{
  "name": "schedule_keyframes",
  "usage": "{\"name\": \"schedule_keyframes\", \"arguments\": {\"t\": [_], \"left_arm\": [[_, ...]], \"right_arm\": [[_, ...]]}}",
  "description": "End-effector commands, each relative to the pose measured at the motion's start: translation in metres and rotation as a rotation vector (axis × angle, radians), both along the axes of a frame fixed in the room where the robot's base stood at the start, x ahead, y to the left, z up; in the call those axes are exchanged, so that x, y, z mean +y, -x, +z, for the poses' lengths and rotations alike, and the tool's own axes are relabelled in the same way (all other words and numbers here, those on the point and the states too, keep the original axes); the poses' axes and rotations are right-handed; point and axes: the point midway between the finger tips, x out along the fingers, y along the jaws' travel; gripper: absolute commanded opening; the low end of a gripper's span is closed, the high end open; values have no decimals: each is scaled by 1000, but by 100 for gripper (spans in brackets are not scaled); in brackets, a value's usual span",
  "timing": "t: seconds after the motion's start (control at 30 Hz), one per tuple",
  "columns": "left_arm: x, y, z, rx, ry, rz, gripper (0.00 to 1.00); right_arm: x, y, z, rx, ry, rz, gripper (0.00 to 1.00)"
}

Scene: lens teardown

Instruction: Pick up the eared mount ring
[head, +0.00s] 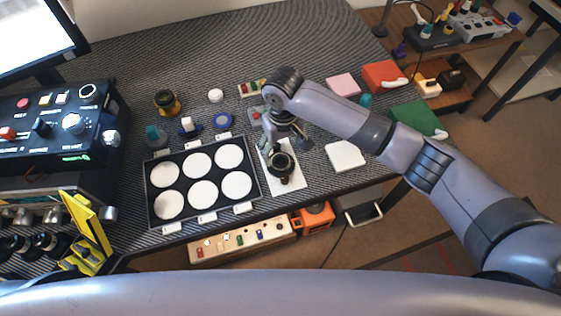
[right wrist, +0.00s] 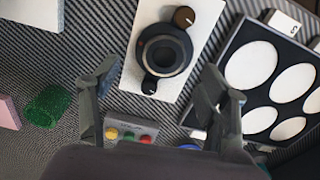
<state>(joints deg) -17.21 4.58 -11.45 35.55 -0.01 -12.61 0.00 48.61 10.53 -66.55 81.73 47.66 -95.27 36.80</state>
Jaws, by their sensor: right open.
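The eared mount ring appears to be the dark ring (head: 281,163) on a white sheet (head: 293,184) at the right of the black tray. In the right wrist view the ring (right wrist: 165,52) has a brown-topped ear at its upper right and a dark ear at its lower left. My right gripper (head: 287,142) is open and empty above the ring's far side. In the right wrist view its fingers (right wrist: 160,76) stand apart on either side of the ring's lower end, and I see no contact. My left gripper is not in view.
A black tray (head: 153,211) with several white discs lies left of the sheet. A button box (right wrist: 133,128) lies beyond the ring. A white block (head: 345,156), a pink pad (head: 343,85) and a green pad (head: 418,119) are to the right.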

Motion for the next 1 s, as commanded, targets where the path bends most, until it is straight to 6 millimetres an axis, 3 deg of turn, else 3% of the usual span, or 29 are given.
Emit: {"name": "schedule_keyframes", "arguments": {"t": [0.3,0.6,1.0], "left_arm": [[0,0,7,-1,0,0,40],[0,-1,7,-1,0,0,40],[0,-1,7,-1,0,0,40]], "right_arm": [[4,4,-43,1,3,-1,70],[4,4,-49,0,1,1,70],[4,4,-49,0,0,1,44]]}}
